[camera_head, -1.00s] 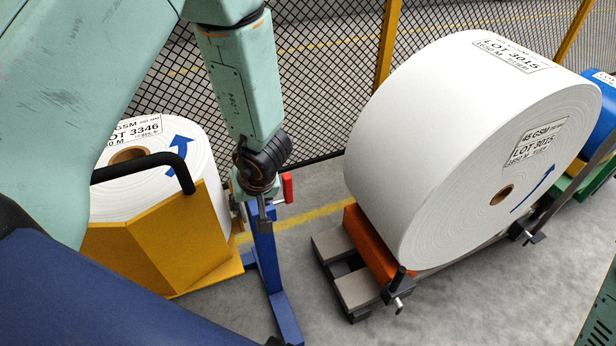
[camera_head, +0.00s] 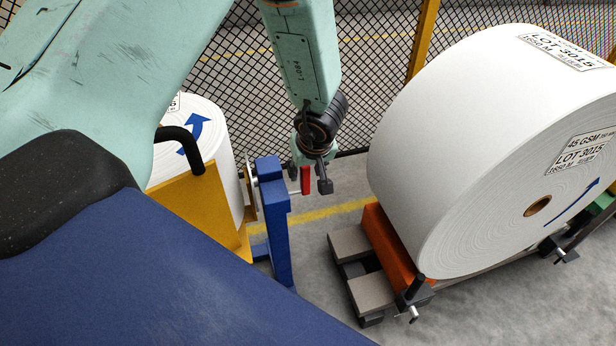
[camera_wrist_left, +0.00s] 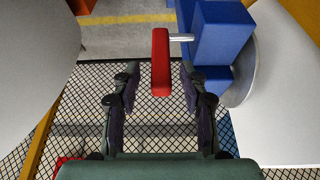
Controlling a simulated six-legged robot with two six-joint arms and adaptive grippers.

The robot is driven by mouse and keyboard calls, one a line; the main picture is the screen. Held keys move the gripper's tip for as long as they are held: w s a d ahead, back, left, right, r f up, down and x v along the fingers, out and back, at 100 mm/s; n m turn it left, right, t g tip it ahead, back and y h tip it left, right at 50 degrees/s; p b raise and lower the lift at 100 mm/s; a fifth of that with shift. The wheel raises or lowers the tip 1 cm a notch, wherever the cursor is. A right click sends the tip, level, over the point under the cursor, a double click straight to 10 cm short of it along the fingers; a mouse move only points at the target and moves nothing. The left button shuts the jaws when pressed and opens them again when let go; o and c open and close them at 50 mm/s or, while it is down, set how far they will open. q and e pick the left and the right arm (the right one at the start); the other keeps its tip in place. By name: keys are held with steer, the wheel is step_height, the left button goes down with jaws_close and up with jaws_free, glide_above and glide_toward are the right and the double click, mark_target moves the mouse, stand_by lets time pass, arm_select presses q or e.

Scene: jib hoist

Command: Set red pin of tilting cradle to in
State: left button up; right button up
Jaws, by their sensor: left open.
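The red pin (camera_head: 305,181) is a red bar handle on a short metal shaft, sticking out from the blue post (camera_head: 270,215) of the tilting cradle. The cradle's yellow body (camera_head: 203,200) holds a white roll (camera_head: 213,131). My left gripper (camera_head: 310,178) is open at the red handle. In the left wrist view the red pin (camera_wrist_left: 161,62) lies between the open fingers of the left gripper (camera_wrist_left: 160,82), with clear gaps on both sides. Its shaft runs right into the blue post (camera_wrist_left: 220,38). My right gripper is not in view.
A large white roll (camera_head: 440,150) rests on an orange support (camera_head: 392,243) at the right, with grey blocks (camera_head: 350,243) beside it. A black mesh fence (camera_head: 365,60) with yellow posts stands behind. Grey floor with a yellow line lies between cradle and large roll.

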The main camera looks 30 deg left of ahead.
arm_select(q)
steer(key=shift+w+a+f, duration=0.15)
steer(key=shift+a+f, duration=0.05)
steer(key=shift+f, duration=0.4)
steer(key=shift+a+f+b, duration=0.3)
steer(key=shift+b, duration=0.05)
steer(key=shift+w+d, duration=0.15)
steer(key=shift+d, duration=0.05)
steer(key=shift+a, duration=0.15)
steer(key=c, duration=0.4)
jaws_close()
